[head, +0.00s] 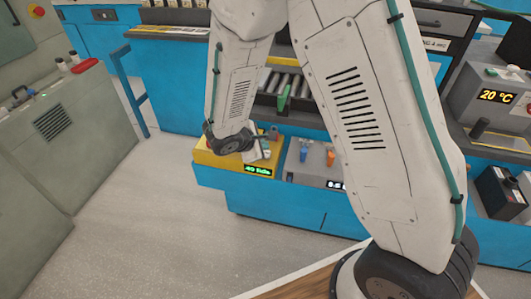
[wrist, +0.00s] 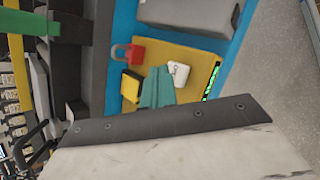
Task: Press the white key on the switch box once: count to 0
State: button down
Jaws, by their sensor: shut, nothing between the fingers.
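The yellow switch box (head: 215,160) stands on the blue bench. It has a lit green display (head: 258,169) on its front, too small to read surely. My gripper (wrist: 158,88), with teal fingers, is shut and empty. Its fingers appear right beside the white key and overlap its edge; I cannot tell whether they touch it. In the head view my wrist hides much of the box top.
A grey box (head: 309,170) with blue and orange parts stands right of the switch box. Behind are a green handle (head: 284,97) and a row of rollers. A unit reading 20 °C (head: 497,97) is at far right. The floor in front is clear.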

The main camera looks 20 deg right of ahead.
jog(key=shift+f, duration=0.45)
jog(key=shift+f, duration=0.4)
dwell(0.6)
jog(key=shift+r, duration=0.85)
jog(key=shift+r, duration=2.5)
